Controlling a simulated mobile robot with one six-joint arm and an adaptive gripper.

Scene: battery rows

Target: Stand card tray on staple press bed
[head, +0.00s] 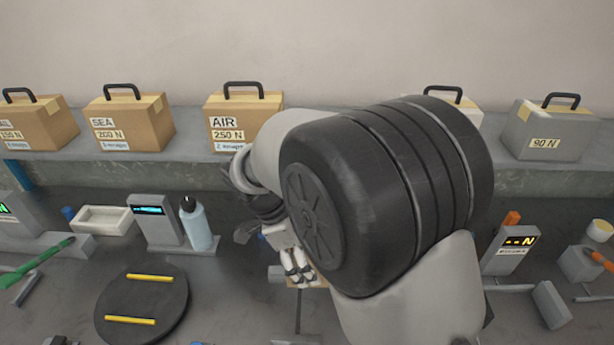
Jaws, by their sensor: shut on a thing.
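My gripper (300,276) is in the lower middle of the head view, low over the bench and partly behind my own arm. It is shut on a small tan piece (314,283), which looks like the card tray. Only a thin edge of the piece shows around the fingers. A grey block and a thin dark bar (298,318) are just beside and below the gripper. They may belong to the staple press, but its bed cannot be made out. I cannot tell whether the tan piece touches anything below it.
A round black turntable (120,309) with yellow strips lies left. A bottle (197,225), a lit display unit (155,222) and a white tray (104,220) stand behind it. A display stand (508,252) is right. Handled boxes (130,117) line the back shelf.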

